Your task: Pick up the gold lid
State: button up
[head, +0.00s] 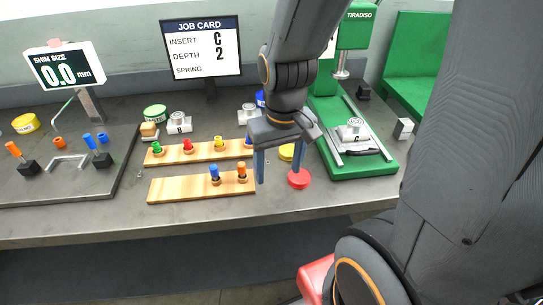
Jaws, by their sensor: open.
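A gold-yellow lid (286,153) lies on the grey bench, seen between and behind the fingers of my gripper (279,175). The right finger partly covers its right side. My gripper points down with its two blue-grey fingers apart and nothing between them that I can tell is held. The fingertips appear in front of the lid, and I cannot tell how high above the bench they are. A yellow-topped round tin (26,123) also stands at the far left.
A red lid (299,179) lies close by the right fingertip. Wooden strips with coloured pegs (165,190) lie to the left. A green press (375,168) stands to the right, with a white block (403,128) beyond. The job card screen (202,48) stands behind.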

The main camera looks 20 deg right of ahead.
aim_at(286, 153)
jog(key=k, duration=1)
jog(key=z, duration=0.9)
jog(key=i, duration=1)
